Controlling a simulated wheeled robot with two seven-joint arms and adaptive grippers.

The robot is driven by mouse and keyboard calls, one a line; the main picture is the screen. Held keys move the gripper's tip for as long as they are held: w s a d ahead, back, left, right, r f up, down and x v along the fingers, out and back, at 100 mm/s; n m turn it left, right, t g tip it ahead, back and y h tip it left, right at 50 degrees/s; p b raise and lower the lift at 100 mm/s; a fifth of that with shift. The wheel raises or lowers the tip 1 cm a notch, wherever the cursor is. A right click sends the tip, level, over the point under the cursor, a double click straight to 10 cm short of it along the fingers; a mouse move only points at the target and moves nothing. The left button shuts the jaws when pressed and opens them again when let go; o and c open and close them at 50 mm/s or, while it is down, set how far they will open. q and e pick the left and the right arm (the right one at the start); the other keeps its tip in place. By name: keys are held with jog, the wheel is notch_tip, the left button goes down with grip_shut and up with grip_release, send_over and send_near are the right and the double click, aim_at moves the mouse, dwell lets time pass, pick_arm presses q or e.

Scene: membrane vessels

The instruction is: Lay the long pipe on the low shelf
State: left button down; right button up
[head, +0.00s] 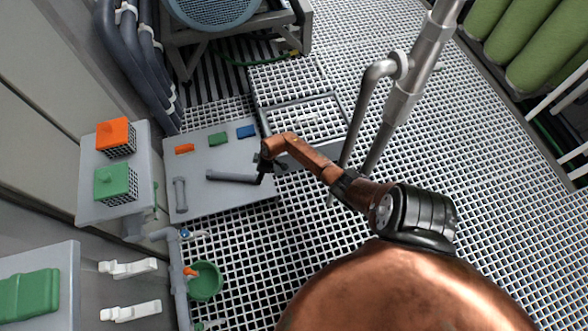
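A long dark grey pipe (229,176) lies level over the right part of a wide, low grey shelf (222,202). I cannot tell whether it rests on the surface or is held just above it. My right gripper (262,168), on a copper arm reaching in from the right, is at the pipe's right end. Its dark fingers are too small to show whether they are shut on the pipe. A shorter grey pipe (180,194) lies on the shelf's left part. My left gripper is not in view.
Orange (184,148), green (218,139) and blue (245,131) blocks lie along the shelf's back. A higher grey stand (93,212) at left holds orange and green cages. A green bucket (205,281) is in front. Thick grey piping (412,88) rises at right. Open grating lies between.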

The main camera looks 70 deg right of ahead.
jog(key=shift+s, duration=0.15)
jog(key=a+r+n+t+y, duration=0.2)
jog(key=a+r+n+t, duration=0.1)
jog(key=a+r+t, duration=0.6)
jog(key=s+a+r+m+t+h, duration=0.1)
jog(key=s+a+r+m+h, duration=0.15)
jog(key=s+r, duration=0.3)
jog(key=s+a+f+m+g+h, duration=0.1)
jog(key=s+a+f+m+g, duration=0.1)
jog(key=s, duration=0.7)
jog(key=s+a+f+m+g+h, duration=0.1)
jog(key=s+a+f+m+g, duration=0.1)
jog(key=s, duration=0.6)
jog(key=s+a+g+y, duration=0.3)
jog(key=s+a+y, duration=0.1)
jog(key=s+a, duration=0.9)
jog(key=shift+s+a+f+g+y, duration=0.35)
jog(key=shift+a+f, duration=0.1)
jog(key=shift+a, duration=0.1)
